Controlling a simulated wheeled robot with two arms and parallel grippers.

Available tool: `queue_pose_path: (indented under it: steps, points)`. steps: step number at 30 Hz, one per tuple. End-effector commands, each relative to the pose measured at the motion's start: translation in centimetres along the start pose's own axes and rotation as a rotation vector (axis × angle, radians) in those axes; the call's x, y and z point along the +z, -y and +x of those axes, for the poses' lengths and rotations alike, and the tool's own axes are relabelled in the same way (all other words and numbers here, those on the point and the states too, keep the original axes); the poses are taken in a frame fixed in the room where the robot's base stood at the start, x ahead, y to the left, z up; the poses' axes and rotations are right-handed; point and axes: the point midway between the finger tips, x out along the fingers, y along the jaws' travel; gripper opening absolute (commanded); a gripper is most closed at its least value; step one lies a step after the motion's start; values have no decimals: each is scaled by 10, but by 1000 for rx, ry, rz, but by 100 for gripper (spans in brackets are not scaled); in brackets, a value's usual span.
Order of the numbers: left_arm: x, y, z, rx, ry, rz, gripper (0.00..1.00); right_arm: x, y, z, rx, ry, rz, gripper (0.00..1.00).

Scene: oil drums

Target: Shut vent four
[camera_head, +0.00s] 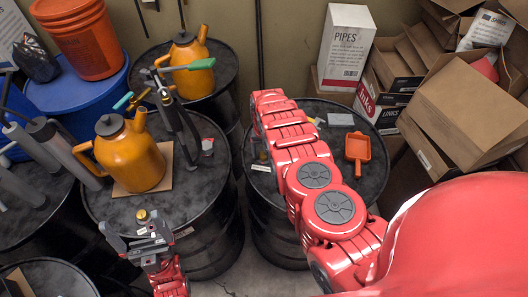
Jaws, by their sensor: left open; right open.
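No number four can be read on any fitting, so I cannot tell which one is vent four. A small brass fitting (142,215) shows at the front of the middle drum (205,222), right by my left gripper (150,240). The gripper is open; I cannot tell whether it touches the fitting. Green handles (201,64) show on dark fittings above the drums, with more brass beside them. My red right arm reaches over the right drum (375,180); its gripper is hidden from view.
An orange oil can (130,155) stands on a board on the middle drum, with another can (187,62) on the drum behind. An orange scoop (358,150) lies on the right drum. Cardboard boxes (465,115) fill the right. An orange bucket (82,40) stands left.

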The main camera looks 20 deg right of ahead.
Motion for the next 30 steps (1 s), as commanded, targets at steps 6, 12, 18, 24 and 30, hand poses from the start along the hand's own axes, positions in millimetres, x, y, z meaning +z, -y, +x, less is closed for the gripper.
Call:
queue_pose_path:
  steps: [6,12,18,24,30]
  points:
    - [0,0,0,0,0,0,100,0,0,0,0,0,0,75]
    - [0,0,0,0,0,0,100,0,0,0,0,0,0,41]
    - [0,0,0,0,0,0,100,0,0,0,1,1,0,5]
    - [0,0,0,0,0,0,100,0,0,1,1,1,3,0]
    - [1,0,-5,0,0,0,100,0,1,1,0,0,41,0]
